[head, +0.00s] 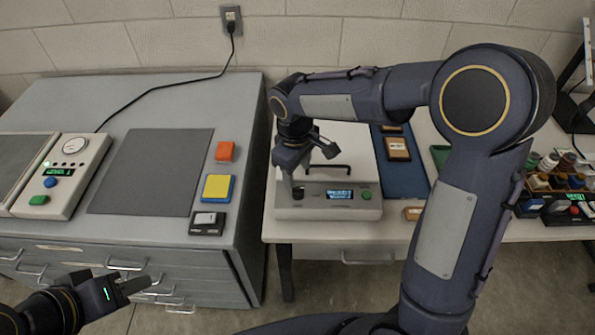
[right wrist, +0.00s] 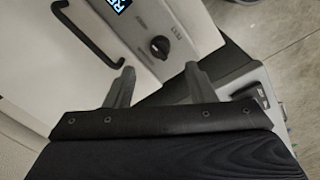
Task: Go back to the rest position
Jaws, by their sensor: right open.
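My right gripper (head: 313,170) is over the front left of a white device in the head view. In the right wrist view its two fingers (right wrist: 157,85) stand apart with nothing between them. The white device (head: 350,212) has a black handle (head: 325,168), a lit display (head: 340,194) and a green button (head: 366,195). Its black knob (right wrist: 160,47) shows beyond the fingers in the right wrist view; I cannot tell whether they touch the device. My left gripper (head: 125,286) is at the lower left, in front of the grey cabinet's drawers. Its opening is not clear.
The grey drawer cabinet (head: 250,120) carries a dark mat (head: 155,170), an orange block (head: 225,151), a yellow-topped block (head: 217,188) and a control box (head: 72,175). A blue tray (head: 400,175) lies right of the device. Small bottles (head: 550,165) stand far right. Floor shows between cabinet and table.

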